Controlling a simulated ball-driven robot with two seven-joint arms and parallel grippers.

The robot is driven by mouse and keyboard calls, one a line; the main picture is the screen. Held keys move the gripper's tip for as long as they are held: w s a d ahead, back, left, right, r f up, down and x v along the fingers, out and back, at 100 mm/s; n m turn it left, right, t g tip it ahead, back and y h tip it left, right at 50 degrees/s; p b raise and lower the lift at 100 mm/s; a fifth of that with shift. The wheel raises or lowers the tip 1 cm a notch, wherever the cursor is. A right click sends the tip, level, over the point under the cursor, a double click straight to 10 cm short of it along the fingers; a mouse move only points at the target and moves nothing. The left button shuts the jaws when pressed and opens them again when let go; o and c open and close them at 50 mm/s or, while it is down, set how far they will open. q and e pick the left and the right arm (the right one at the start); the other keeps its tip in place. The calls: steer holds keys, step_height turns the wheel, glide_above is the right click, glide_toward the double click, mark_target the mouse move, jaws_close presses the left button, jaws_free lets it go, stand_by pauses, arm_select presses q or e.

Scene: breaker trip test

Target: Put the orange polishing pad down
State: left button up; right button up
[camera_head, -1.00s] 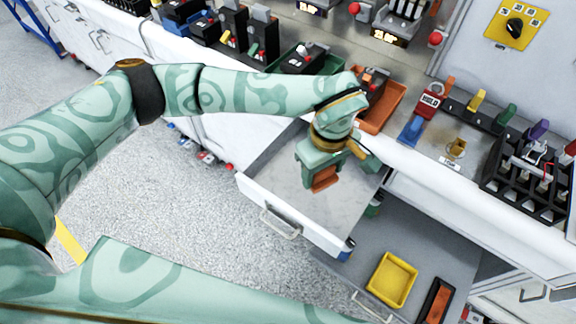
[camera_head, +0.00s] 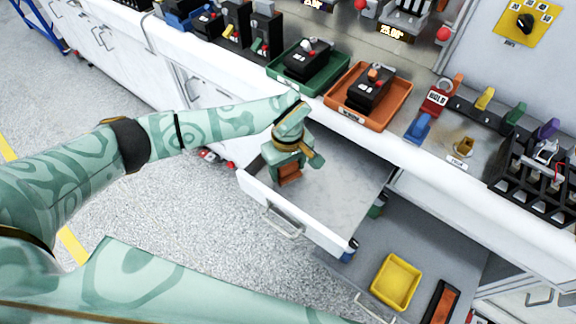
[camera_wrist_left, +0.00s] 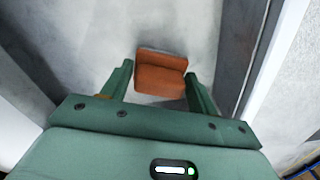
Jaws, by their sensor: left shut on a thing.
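The orange polishing pad (camera_head: 289,175) is a small orange-brown block between the fingers of my left gripper (camera_head: 287,170). In the left wrist view the pad (camera_wrist_left: 161,74) sits between the two green fingertips (camera_wrist_left: 160,90), and my left gripper is shut on it. The gripper is over the left part of the open upper drawer (camera_head: 340,190), near its front left corner. Whether the pad touches the drawer floor I cannot tell. My right gripper is not in view.
A lower drawer is also open, with a yellow tray (camera_head: 396,281) and a black-and-orange item (camera_head: 440,302) in it. On the bench above stand an orange tray (camera_head: 369,95) and a green tray (camera_head: 308,68), each holding a black device. The upper drawer's right side is bare.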

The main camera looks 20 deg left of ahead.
mark_target(288, 166)
arm_select(q)
steer(key=shift+f, duration=0.1)
steer(key=o, duration=1)
steer(key=shift+r, duration=0.4)
step_height(288, 166, up, 12)
steer(key=shift+f+p, duration=0.25)
steer(key=shift+p, duration=0.8)
